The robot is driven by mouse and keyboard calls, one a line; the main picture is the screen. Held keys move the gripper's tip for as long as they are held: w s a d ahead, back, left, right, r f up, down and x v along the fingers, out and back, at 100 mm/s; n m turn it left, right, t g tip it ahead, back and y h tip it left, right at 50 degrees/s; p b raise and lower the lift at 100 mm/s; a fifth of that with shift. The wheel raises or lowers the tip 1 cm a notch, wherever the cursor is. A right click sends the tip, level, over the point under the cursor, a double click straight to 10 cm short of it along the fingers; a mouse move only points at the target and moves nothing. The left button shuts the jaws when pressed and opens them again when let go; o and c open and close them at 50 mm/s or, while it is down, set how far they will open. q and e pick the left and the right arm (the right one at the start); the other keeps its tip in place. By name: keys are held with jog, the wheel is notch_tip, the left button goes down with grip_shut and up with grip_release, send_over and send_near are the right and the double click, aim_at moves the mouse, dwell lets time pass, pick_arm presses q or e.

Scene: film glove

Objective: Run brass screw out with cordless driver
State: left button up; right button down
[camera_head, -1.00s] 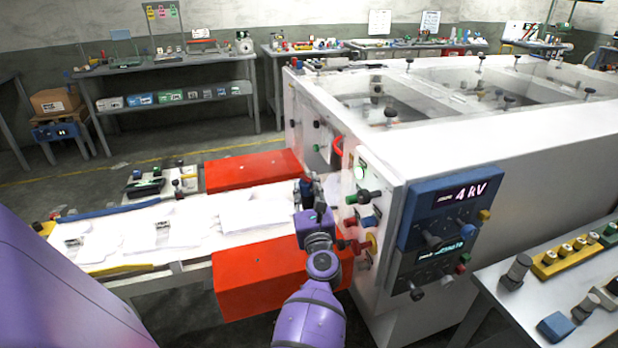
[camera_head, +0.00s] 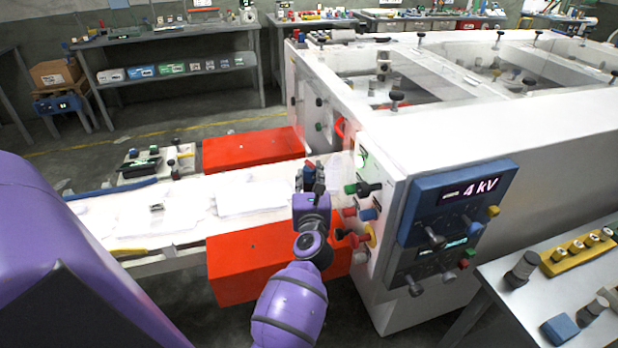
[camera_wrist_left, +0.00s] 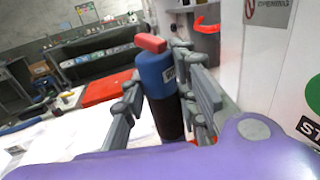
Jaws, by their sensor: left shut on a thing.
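My left gripper (camera_head: 312,182) is over the right end of the white belt, close to the white machine's front panel. In the left wrist view its grey fingers (camera_wrist_left: 160,100) are shut on an upright blue and dark cylinder with a red top, which looks like the cordless driver (camera_wrist_left: 157,75). In the head view the driver is small and mostly hidden by the gripper. I cannot make out the brass screw in either view. My right gripper is not in view.
The white machine (camera_head: 500,130) stands right of the gripper, its knobs (camera_head: 362,190) sticking out close by. Red boxes flank the belt (camera_head: 180,205), one behind (camera_head: 250,148) and one in front (camera_head: 235,265). A grey bench (camera_head: 500,300) with loose parts stands at right.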

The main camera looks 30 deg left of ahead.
aim_at(309, 186)
pick_arm(q)
jog(key=shift+f+b, duration=0.35)
jog(key=shift+f, duration=0.45)
jog(key=shift+f+b, duration=0.45)
jog(key=shift+f, duration=0.25)
jog(key=shift+f+b, duration=0.5)
jog(key=shift+f, duration=0.2)
jog(key=shift+f+b, duration=0.6)
jog(key=shift+f, duration=0.45)
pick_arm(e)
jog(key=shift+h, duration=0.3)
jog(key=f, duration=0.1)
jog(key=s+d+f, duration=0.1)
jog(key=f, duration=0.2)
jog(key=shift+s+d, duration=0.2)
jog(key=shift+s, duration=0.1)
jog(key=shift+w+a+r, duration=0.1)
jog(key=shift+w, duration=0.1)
pick_arm(q)
jog(key=shift+s+f, duration=0.1)
jog(key=shift+f, duration=0.6)
grip_shut()
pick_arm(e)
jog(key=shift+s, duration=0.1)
pick_arm(q)
jog(key=shift+r, duration=0.1)
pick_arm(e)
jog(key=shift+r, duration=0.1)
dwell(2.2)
